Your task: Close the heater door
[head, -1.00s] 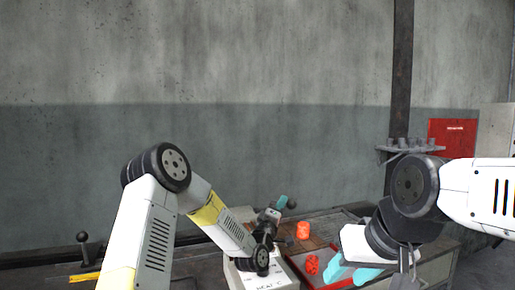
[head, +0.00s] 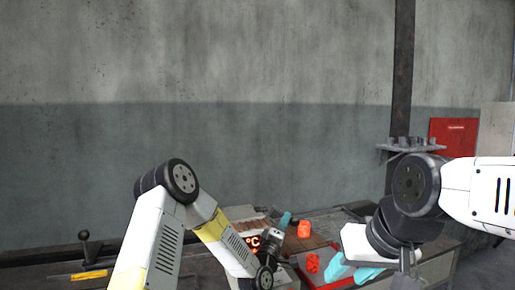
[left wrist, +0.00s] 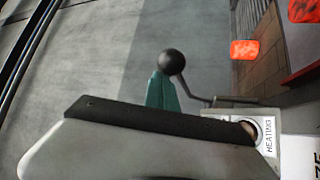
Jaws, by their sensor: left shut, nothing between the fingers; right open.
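The heater is a white box (head: 286,280), partly hidden behind my left arm, with a lit °C display (head: 252,243). In the left wrist view its white panel (left wrist: 268,138) reads HEATING. A bent metal rod with a black ball knob (left wrist: 173,62) rises beside it; I cannot tell whether the door itself is open. My left gripper (head: 285,218) is shut and empty above the heater. Its teal fingertips (left wrist: 160,90) are right at the knob, and I cannot tell if they touch it. My right gripper (head: 354,271) is open and empty at the right.
Glowing orange blocks (head: 304,229) (head: 313,263) lie right of the heater, one in a red-rimmed tray (head: 331,283). Another lever with a ball knob (head: 84,236) stands at the far left. A shelf (head: 410,148) is on the post.

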